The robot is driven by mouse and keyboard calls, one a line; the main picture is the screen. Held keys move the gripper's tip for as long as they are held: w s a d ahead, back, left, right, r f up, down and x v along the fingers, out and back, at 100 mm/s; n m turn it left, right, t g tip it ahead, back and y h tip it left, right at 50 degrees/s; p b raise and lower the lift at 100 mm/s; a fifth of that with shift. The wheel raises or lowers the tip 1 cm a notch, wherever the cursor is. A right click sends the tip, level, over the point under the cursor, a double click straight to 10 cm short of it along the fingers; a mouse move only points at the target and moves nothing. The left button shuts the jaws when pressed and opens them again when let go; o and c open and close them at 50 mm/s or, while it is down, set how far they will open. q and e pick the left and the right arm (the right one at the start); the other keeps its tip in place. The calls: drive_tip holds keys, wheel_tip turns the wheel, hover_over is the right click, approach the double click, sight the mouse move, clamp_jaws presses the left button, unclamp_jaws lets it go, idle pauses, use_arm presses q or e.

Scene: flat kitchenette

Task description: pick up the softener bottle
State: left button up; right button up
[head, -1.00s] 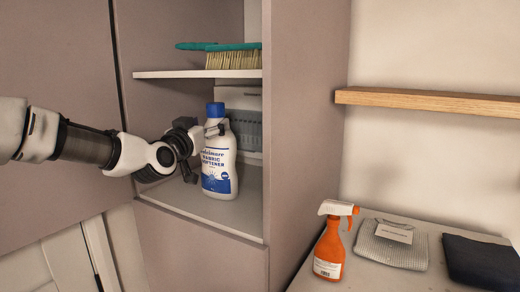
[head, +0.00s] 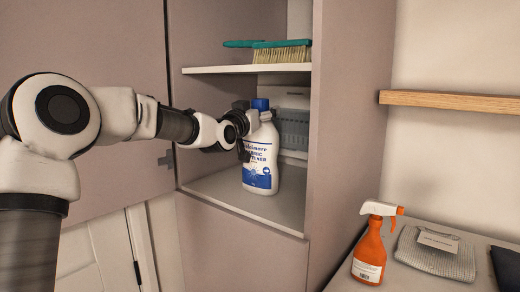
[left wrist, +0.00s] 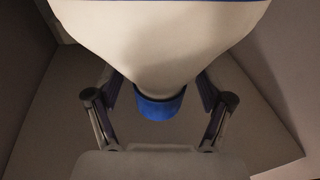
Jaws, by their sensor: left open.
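The softener bottle (head: 260,165) is white with a blue cap and a blue-and-white label. It stands upright on the lower shelf of the open cabinet. My left gripper (head: 248,130) is at the bottle's upper left side in the head view, just below the cap. In the left wrist view the bottle's white shoulder (left wrist: 160,40) and blue cap (left wrist: 160,106) lie between the two open fingers of my left gripper (left wrist: 158,115). Gaps show between the fingers and the cap. The bottle's base is outside the wrist view. My right gripper is not in view.
A teal brush (head: 282,52) lies on the upper shelf (head: 240,70) above the bottle. A grey basket (head: 293,128) is behind the bottle. The cabinet's side wall (head: 350,130) stands to the right. An orange spray bottle (head: 370,245) and a folded grey cloth (head: 434,256) are on the counter.

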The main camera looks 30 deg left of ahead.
use_arm(q)
drive_tip(key=shift+w+f, duration=0.1)
drive_tip(key=c, duration=1.5)
drive_tip(key=shift+r, duration=0.2)
clamp_jaws()
drive_tip(key=shift+r, duration=0.1)
